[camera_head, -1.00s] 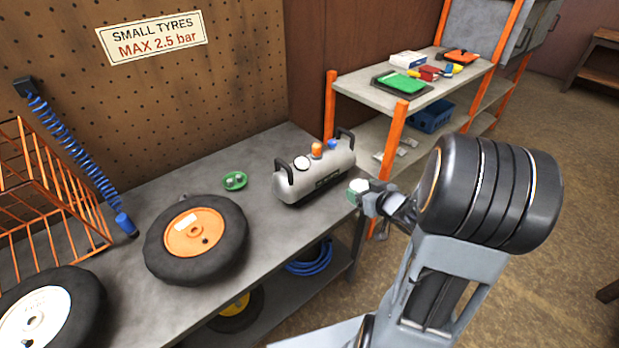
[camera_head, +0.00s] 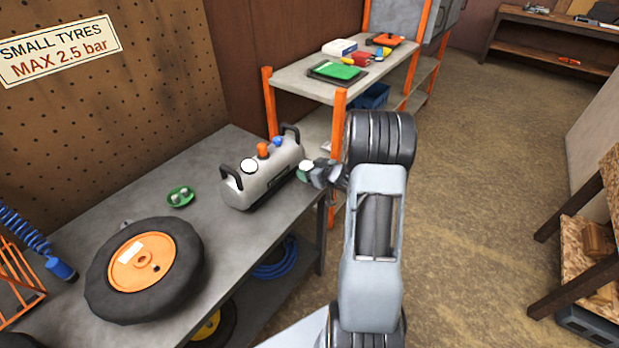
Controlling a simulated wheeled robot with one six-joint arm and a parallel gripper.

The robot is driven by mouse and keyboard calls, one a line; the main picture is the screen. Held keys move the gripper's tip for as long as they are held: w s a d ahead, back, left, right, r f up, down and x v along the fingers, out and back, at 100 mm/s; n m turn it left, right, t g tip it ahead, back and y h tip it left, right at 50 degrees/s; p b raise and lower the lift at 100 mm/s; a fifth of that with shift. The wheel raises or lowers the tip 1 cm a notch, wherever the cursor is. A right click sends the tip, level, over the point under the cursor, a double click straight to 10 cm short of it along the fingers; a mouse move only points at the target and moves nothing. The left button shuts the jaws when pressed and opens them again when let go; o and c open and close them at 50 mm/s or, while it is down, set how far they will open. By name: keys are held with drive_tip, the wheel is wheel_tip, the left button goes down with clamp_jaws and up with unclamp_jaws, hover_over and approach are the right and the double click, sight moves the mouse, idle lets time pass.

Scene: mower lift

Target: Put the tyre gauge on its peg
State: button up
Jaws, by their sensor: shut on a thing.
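My gripper (camera_head: 315,173) is shut on a small pale, greenish item, probably the tyre gauge (camera_head: 304,170). Only a little of it shows, so its face and full shape cannot be made out. In the picture, my gripper is just right of the grey air tank's right end, by the bench's right edge. I cannot tell its height above the bench. The brown pegboard (camera_head: 130,110) stands behind the bench at the left. I see no peg for the gauge in this view.
The bench (camera_head: 225,215) holds the air tank (camera_head: 262,175), a green dish (camera_head: 180,196) and a tyre with an orange hub (camera_head: 142,262). A shelf unit (camera_head: 305,78) with orange posts stands behind. A wooden table (camera_head: 575,268) is at the right. Open floor (camera_head: 470,200) lies between.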

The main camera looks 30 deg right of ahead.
drive_tip(key=shift+w+f, duration=0.3)
drive_tip(key=shift+f, duration=0.05)
drive_tip(key=shift+w+d+f, duration=0.1)
drive_tip(key=shift+f, duration=1.5)
drive_tip(key=shift+f, duration=0.1)
drive_tip(key=shift+f, duration=0.15)
drive_tip(key=o, duration=1.1)
drive_tip(key=shift+c, duration=0.2)
